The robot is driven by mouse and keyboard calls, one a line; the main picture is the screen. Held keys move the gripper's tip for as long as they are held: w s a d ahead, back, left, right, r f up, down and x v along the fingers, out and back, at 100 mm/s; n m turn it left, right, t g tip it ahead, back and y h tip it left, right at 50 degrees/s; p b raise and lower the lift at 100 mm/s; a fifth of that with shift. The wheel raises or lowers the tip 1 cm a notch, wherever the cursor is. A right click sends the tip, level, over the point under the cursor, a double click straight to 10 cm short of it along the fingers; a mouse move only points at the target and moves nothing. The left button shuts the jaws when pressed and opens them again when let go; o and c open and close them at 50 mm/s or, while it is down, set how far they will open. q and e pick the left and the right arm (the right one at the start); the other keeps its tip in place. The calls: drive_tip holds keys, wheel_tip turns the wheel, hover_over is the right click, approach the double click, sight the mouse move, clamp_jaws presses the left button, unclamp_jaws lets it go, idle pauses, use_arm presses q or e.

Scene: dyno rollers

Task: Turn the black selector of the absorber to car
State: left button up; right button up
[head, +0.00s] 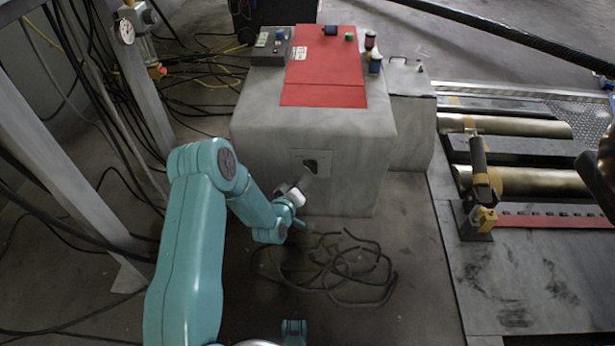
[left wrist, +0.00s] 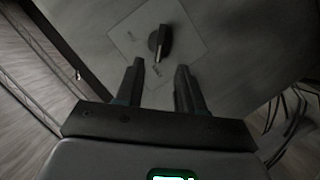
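The absorber (head: 260,135) is a large grey box with a red top panel. In the left wrist view the selector (left wrist: 158,42) is a round black knob with a raised bar, tilted a little from upright. The small labels on its plate (left wrist: 185,50) are too blurred to read. My left gripper (left wrist: 160,65) is open and empty, its fingertips just short of the knob and to either side of it. It also shows in the head view (head: 306,182).
Black cables (head: 345,275) lie coiled on the floor below the absorber. A grey metal frame (head: 60,180) with hanging cables stands at the left. Brass rollers (head: 520,182) and a yellow-black post (head: 480,175) are at the right.

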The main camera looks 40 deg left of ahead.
use_arm(q)
drive_tip(key=b+x, duration=0.2)
drive_tip(key=x, duration=0.5)
drive_tip(key=shift+w+b, duration=0.3)
drive_tip(key=shift+w, duration=0.1)
use_arm(e)
drive_tip(key=shift+t, duration=0.5)
drive_tip(key=f, duration=0.1)
drive_tip(key=w+f, duration=0.2)
drive_tip(key=shift+w+d+f, duration=0.15)
drive_tip(key=shift+w+d, duration=0.1)
use_arm(q)
drive_tip(key=shift+a, duration=0.1)
clamp_jaws()
